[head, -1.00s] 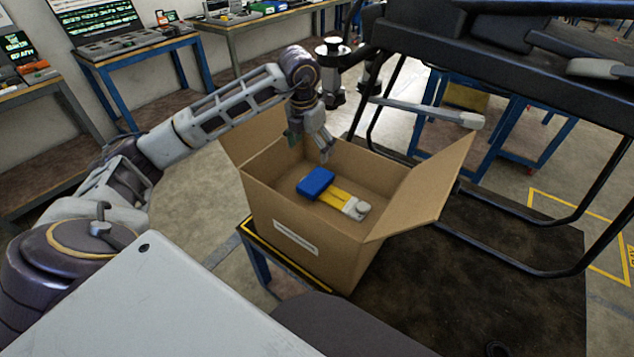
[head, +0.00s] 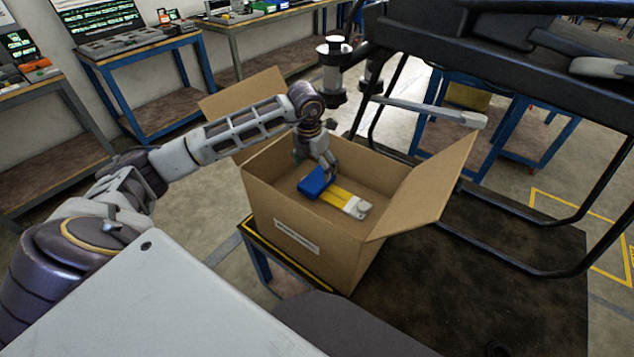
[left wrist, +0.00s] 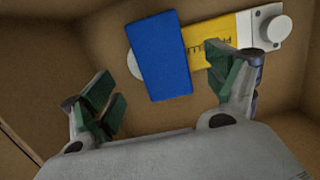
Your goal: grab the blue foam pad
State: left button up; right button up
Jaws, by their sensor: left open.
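The blue foam pad (head: 314,181) is a flat block inside the open cardboard box (head: 283,232). It lies across the left end of a yellow and white bottle-like item (head: 338,197) with a round white cap. In the left wrist view the pad (left wrist: 158,56) sits between and just beyond the fingertips. My left gripper (head: 329,165) points down into the box at the pad's far side. Its green-padded fingers (left wrist: 172,84) are open on either side of the pad, with nothing held. I cannot tell whether a finger touches the yellow item. My right gripper is not in view.
The box's walls and raised flaps (head: 425,190) surround the left gripper. A dark drone frame (head: 480,55) on black legs stands to the right and behind. Workbenches (head: 140,62) line the back wall.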

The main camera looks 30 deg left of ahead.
aim_at(317, 178)
pick_arm(q)
jog(key=shift+f, duration=0.2)
jog(key=shift+w+d+f, duration=0.1)
jog(key=shift+w+f, duration=0.05)
jog(key=shift+f, duration=1.15)
jog(key=shift+w+f, duration=0.15)
jog(key=shift+f, duration=1.1)
jog(key=c, duration=0.8)
